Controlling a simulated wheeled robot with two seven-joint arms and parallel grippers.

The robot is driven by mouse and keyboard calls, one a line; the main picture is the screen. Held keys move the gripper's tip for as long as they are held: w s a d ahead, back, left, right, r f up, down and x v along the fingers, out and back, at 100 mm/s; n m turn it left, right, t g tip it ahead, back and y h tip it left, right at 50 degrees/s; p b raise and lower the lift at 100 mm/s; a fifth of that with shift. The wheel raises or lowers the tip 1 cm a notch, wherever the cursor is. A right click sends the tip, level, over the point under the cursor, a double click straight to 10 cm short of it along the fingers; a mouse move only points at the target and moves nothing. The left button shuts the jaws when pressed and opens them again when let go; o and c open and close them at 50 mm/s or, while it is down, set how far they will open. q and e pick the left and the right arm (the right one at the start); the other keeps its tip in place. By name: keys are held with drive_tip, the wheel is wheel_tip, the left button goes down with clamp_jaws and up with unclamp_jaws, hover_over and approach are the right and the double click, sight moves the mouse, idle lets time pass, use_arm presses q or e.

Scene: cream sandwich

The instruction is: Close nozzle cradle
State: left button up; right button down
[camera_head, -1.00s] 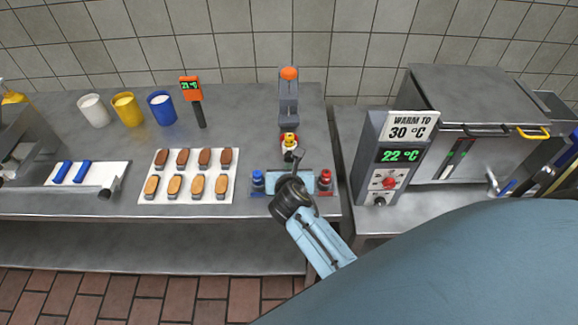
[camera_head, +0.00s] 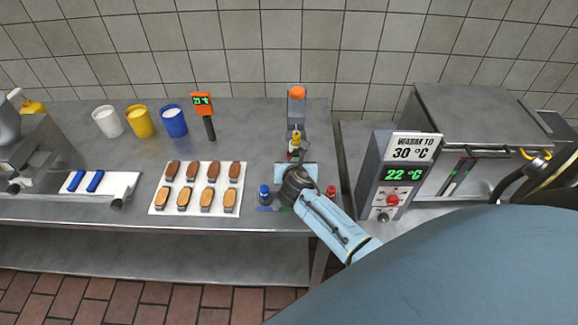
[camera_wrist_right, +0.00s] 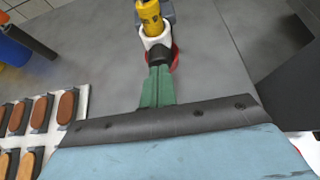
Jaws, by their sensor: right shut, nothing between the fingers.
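A grey upright stand with an orange top (camera_head: 297,95) is at the back right of the left table. At its foot is a small yellow and red nozzle-like part (camera_head: 296,138). In the right wrist view the yellow body (camera_wrist_right: 149,15) has a white collar (camera_wrist_right: 153,40), a dark lower piece and a red ring (camera_wrist_right: 176,57) around or behind it. I cannot tell whether the cradle is open. My right gripper's green fingers (camera_wrist_right: 158,75) are shut and empty, with their tips at the dark piece. I cannot tell if they touch it. My left gripper is not in view.
A white board (camera_head: 153,207) with several biscuits lies to the left. A temperature display unit (camera_head: 398,174) stands to the right.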

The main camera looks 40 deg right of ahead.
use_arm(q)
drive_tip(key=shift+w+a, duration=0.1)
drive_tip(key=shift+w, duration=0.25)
use_arm(e)
drive_tip(key=shift+w+d+r, duration=0.15)
drive_tip(key=shift+r, duration=0.05)
drive_tip(key=shift+d, duration=0.1)
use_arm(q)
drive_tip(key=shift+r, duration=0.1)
use_arm(e)
drive_tip(key=shift+r, duration=0.1)
